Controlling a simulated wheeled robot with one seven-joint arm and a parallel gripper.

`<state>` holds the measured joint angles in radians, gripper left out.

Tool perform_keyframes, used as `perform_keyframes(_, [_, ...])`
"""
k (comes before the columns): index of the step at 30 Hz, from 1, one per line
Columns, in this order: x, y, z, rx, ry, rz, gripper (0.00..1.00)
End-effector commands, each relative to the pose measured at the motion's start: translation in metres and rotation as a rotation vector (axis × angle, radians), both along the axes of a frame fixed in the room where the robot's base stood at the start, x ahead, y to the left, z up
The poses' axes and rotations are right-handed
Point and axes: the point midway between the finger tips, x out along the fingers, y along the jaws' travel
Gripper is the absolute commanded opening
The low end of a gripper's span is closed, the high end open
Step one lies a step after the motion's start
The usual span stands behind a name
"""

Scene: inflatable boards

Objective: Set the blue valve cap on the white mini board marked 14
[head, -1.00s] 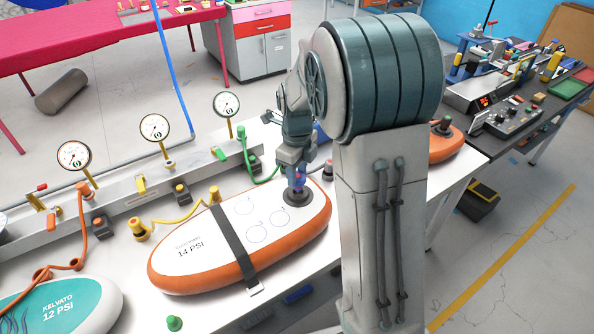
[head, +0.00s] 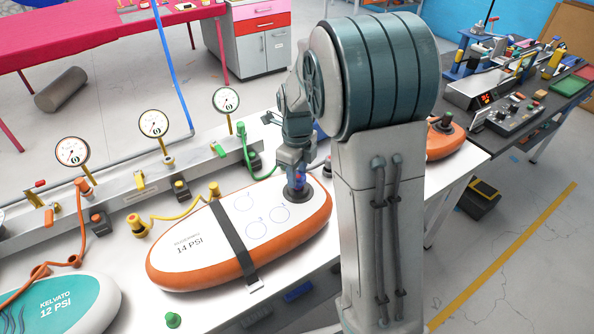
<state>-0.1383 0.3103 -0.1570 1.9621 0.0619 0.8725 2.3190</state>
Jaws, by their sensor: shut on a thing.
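The white mini board marked 14 PSI (head: 205,262) has an orange rim and a dark strap across it, and lies on the white bench. Near its right end is a dark round valve ring (head: 309,195). My gripper (head: 296,184) points down just over that ring. It is shut on the blue valve cap (head: 296,178), which is small and mostly hidden by the fingers. I cannot tell whether the cap touches the board.
A teal board marked 12 PSI (head: 75,296) lies at the lower left. Pressure gauges (head: 153,123) with coloured hoses stand behind the boards. A green cap (head: 173,320) sits near the front edge. Another orange board (head: 446,140) is partly behind my arm.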

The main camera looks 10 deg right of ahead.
Motion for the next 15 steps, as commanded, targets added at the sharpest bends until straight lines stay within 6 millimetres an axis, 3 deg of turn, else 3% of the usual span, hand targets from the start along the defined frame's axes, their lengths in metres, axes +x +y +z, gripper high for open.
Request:
perform_keyframes(14, [0.0, 0.0, -0.013, 0.001, 0.001, 0.0, 0.13])
perform_keyframes(15, [0.0, 0.0, -0.012, 0.0, 0.0, 0.0, 0.47])
